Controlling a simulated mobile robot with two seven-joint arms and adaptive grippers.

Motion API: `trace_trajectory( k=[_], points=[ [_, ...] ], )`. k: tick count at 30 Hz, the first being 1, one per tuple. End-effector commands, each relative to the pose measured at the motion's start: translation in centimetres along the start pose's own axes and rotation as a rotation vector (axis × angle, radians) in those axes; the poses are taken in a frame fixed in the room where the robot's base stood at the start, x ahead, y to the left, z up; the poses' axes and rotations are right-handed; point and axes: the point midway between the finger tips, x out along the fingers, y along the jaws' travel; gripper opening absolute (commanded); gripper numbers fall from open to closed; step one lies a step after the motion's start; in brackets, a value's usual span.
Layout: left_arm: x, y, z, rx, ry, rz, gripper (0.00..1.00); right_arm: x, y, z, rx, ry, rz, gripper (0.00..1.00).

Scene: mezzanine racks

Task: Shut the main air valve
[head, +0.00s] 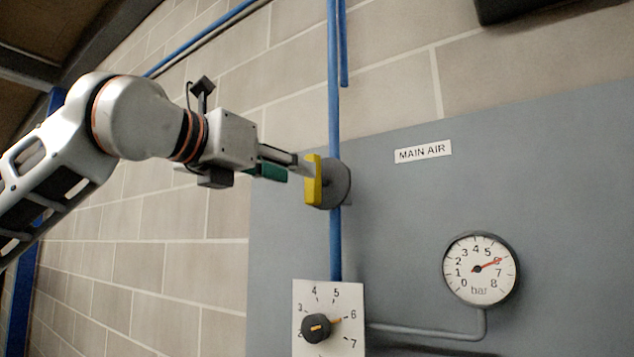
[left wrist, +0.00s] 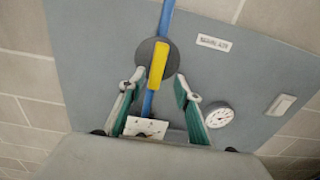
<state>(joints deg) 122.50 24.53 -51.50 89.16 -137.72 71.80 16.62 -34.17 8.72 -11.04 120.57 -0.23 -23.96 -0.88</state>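The main air valve has a yellow handle (head: 313,180) on a round grey body (head: 338,186), set on a vertical blue pipe (head: 335,100). The handle stands upright, in line with the pipe. It also shows in the left wrist view as a yellow handle (left wrist: 158,63). My left gripper (head: 296,167) comes in from the left, its fingertips close to the handle. In the left wrist view my left gripper (left wrist: 160,82) is open, one finger on each side of the handle's lower end, with gaps showing. Contact cannot be told. My right gripper is not in view.
A "MAIN AIR" label (head: 423,152) is on the grey panel (head: 400,230). A pressure gauge (head: 480,269) reads about 6 bar. A dial plate (head: 334,300) with a black knob (head: 316,328) sits below the valve. A dark box (head: 530,8) is at top right.

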Motion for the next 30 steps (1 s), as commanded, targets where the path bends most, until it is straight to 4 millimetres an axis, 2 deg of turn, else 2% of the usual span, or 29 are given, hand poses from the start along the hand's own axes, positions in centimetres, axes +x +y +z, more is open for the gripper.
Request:
trace_trajectory(
  k=[5,18,22,30],
  points=[
    [0.4,0.4,0.8,0.012,-0.011,0.026,0.33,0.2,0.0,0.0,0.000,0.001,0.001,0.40],
    [6.4,0.5,1.0,0.011,-0.012,0.023,0.33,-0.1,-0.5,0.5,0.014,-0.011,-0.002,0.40],
    [7.2,0.4,1.0,0.012,-0.012,0.023,0.33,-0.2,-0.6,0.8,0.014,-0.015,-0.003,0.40],
    [7.3,0.5,1.0,0.013,-0.012,0.024,0.33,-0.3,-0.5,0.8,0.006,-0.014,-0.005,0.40]
  ],
)
